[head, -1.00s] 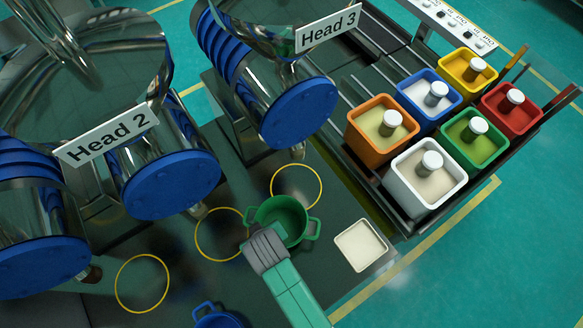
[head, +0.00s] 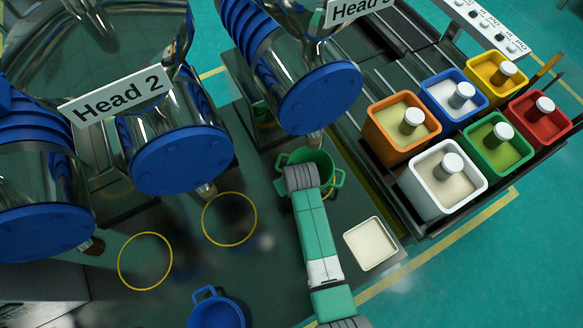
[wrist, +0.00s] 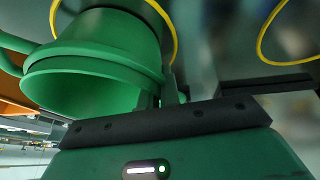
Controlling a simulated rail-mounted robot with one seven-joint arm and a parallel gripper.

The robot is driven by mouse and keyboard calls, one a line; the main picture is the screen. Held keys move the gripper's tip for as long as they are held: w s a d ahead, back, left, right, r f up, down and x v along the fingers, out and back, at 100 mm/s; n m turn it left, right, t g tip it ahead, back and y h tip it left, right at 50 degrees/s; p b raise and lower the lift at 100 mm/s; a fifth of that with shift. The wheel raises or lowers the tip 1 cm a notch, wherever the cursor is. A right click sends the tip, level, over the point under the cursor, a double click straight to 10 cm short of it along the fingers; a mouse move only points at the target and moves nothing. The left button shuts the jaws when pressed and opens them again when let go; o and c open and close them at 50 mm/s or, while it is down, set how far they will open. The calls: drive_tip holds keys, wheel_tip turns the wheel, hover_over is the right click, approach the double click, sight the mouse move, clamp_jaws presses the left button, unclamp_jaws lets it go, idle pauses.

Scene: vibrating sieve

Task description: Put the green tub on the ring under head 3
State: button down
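The green tub (head: 318,160), with two side handles, is below the blue-capped head 3 (head: 320,97). It covers most of the yellow ring there; a bit of the ring (head: 327,194) shows past its lower side. In the wrist view the tub (wrist: 95,80) fills the left, with arcs of the ring (wrist: 168,25) beyond its base. I cannot tell whether the base touches the surface. My gripper (head: 300,170) is at the tub's near side and appears shut on it. In the wrist view the fingers (wrist: 168,92) are at the tub's right side, partly hidden.
Two empty yellow rings (head: 229,219) (head: 145,261) lie to the left. A blue tub (head: 216,312) stands at the bottom. A cream square tray (head: 370,244) lies right of my arm. Several coloured bins, including the white bin (head: 428,197), stand at right. Head 2 (head: 180,160) hangs at left.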

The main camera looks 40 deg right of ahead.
drive_tip(key=shift+w, duration=0.15)
drive_tip(key=shift+f, duration=0.15)
drive_tip(key=c, duration=1.6)
unclamp_jaws()
drive_tip(key=p+v, duration=0.3)
drive_tip(key=v, duration=0.9)
drive_tip(key=shift+r, duration=0.2)
